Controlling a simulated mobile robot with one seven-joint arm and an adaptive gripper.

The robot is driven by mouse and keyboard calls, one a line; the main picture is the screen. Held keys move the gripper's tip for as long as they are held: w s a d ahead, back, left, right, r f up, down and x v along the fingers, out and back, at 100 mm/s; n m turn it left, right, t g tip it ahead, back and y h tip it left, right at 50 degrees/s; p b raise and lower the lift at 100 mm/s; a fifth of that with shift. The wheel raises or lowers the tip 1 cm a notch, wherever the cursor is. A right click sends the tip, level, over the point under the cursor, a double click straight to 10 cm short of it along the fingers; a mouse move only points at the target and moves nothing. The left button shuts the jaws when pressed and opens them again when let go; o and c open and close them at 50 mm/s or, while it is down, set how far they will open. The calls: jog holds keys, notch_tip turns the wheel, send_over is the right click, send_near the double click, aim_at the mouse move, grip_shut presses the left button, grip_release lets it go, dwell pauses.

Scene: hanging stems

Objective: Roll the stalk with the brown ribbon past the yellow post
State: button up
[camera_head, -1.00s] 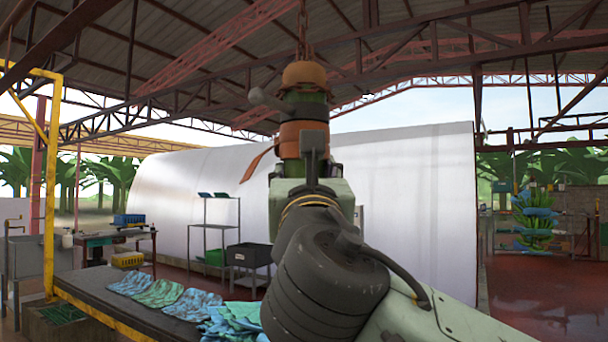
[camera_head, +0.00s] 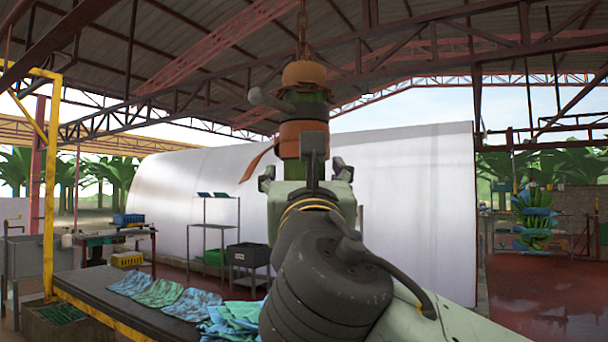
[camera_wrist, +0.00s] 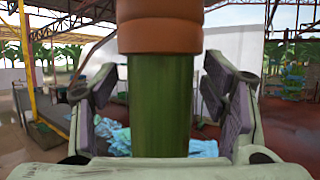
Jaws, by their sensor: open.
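A green stalk with a brown ribbon (camera_head: 302,138) hangs upright from a chain; the ribbon's loose tail trails to the left. A grey handle-like piece sticks out to the left above the ribbon. In the wrist view the green stalk (camera_wrist: 160,105) stands between the two pads of my gripper (camera_wrist: 160,108), with gaps on both sides. The ribbon band (camera_wrist: 160,30) is just above the pads. My gripper (camera_head: 305,175) is open around the stalk, below the ribbon. The yellow post (camera_head: 51,190) stands at the far left. My arm hides the stalk's lower end in the head view.
A dark table (camera_head: 130,308) with yellow edging and blue-green covers lies at lower left. A shelf rack (camera_head: 212,225) and black crate (camera_head: 248,256) stand before the white curved wall (camera_head: 410,200). Another wrapped bunch (camera_head: 535,220) hangs at far right.

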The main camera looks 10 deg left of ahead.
jog(key=v, duration=1.1)
jog(key=shift+s+a, duration=0.1)
